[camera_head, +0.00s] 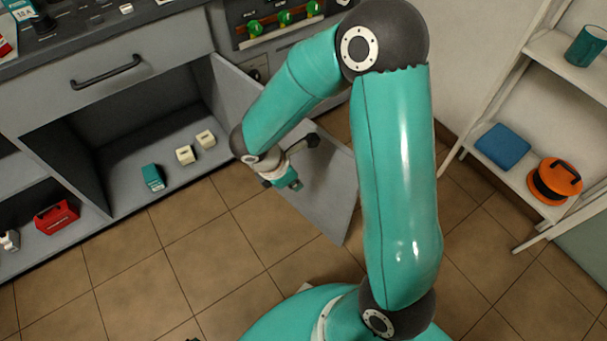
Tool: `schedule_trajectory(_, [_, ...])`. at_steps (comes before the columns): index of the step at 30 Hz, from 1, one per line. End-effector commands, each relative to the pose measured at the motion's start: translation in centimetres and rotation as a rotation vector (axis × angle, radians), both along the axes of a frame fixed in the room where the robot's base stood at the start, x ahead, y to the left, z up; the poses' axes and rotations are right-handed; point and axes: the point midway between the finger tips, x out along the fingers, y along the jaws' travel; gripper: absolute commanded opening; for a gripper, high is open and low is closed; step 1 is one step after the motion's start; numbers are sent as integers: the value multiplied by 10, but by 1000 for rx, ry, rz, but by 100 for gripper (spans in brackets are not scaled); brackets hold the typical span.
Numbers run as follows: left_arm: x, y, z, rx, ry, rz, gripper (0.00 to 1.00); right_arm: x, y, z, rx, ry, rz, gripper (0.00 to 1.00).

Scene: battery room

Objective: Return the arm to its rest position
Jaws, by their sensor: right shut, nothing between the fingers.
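My right arm (398,180) is teal with dark joints. It rises from the bottom of the view, bends at a high elbow and reaches down to the left. My right gripper (293,185) is small in the view, shut and empty. It is in front of the open cabinet door (325,200), close to the door's dark handle (305,143); I cannot tell whether they touch. The arm hides part of the door and floor. My left gripper is not in view.
The open cabinet compartment (125,135) holds a teal box (153,177) and two cream blocks (185,155) (205,139). A red toolbox (57,217) is at left. A white shelf (520,180) at right holds a blue box (502,147) and an orange reel (553,182). The tiled floor (215,235) is clear.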

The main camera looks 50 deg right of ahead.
Motion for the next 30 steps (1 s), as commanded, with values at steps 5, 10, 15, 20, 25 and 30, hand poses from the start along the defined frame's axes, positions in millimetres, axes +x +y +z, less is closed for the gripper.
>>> schedule_trajectory(5, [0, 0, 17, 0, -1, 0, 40, 3, 15, 45, -1, -7, 3, 0])
schedule_trajectory(10, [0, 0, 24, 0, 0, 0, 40, 3, 26, 73, 0, -4, 1, 0])
schedule_trajectory(15, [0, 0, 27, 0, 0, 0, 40, 4, 32, 89, 0, -3, -2, 0])
schedule_trajectory(20, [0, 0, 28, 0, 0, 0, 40, 3, 33, 92, 0, -3, -3, 0])
schedule_trajectory(25, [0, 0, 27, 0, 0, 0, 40, -1, 45, 74, 53, 5, -39, 0])
schedule_trajectory(30, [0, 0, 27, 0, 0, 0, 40, -16, 92, 13, 246, 17, -225, 0])
